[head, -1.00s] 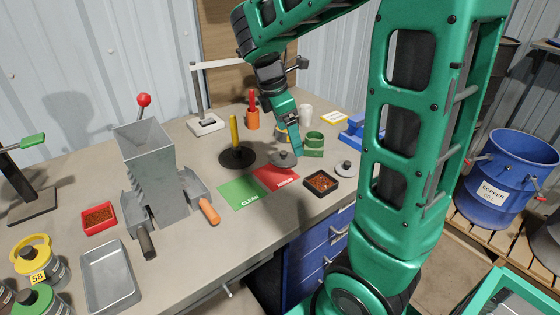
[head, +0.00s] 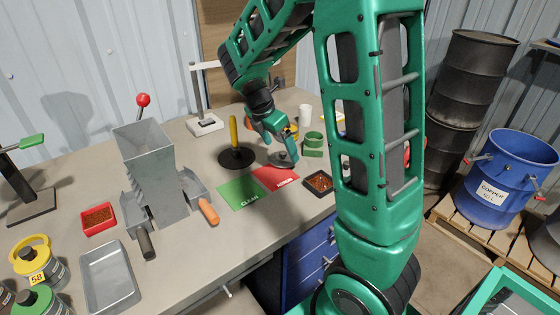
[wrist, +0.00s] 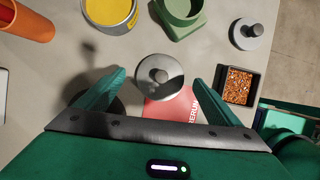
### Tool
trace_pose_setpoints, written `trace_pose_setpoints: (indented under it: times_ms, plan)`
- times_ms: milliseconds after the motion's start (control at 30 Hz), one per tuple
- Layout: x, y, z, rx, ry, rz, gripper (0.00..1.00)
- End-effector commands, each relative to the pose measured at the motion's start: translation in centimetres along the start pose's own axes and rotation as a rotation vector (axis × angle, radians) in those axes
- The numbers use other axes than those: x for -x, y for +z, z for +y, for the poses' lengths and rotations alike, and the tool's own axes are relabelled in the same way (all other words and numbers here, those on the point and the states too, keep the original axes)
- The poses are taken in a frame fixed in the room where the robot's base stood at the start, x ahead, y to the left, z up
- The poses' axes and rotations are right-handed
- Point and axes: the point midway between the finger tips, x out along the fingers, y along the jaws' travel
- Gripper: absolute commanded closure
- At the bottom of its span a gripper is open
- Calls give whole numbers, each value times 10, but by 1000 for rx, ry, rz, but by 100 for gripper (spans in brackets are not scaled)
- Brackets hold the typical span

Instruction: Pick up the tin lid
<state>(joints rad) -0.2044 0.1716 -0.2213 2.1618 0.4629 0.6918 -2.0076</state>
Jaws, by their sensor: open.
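A round grey lid with a knob (wrist: 160,72) lies at the edge of the red card (wrist: 172,112). In the head view the lid (head: 282,161) is partly covered by my gripper (head: 284,147). In the wrist view my gripper (wrist: 160,80) is open, with one finger on each side of the lid and nothing held. I cannot tell how far above the lid the fingertips are. A second grey knobbed lid (wrist: 248,33) lies at the upper right of the wrist view; my arm hides it in the head view. An open tin with yellow inside (wrist: 109,12) stands beyond.
A green ring-shaped block (wrist: 183,14) stands just beyond the lid, and a black tray of copper bits (wrist: 238,85) to its right. An orange cup (wrist: 22,18) is at left. A yellow post on a black base (head: 236,157) stands close by. The green card (head: 241,191) is bare.

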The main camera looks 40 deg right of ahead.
Motion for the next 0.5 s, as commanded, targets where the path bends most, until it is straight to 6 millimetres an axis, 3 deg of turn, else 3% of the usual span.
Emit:
trace_pose_setpoints:
  times_ms: [200,500]
  plan:
    - [-30,1,-2,-1,-3,-1,12]
    - [-36,0,-2,-1,0,0,12]
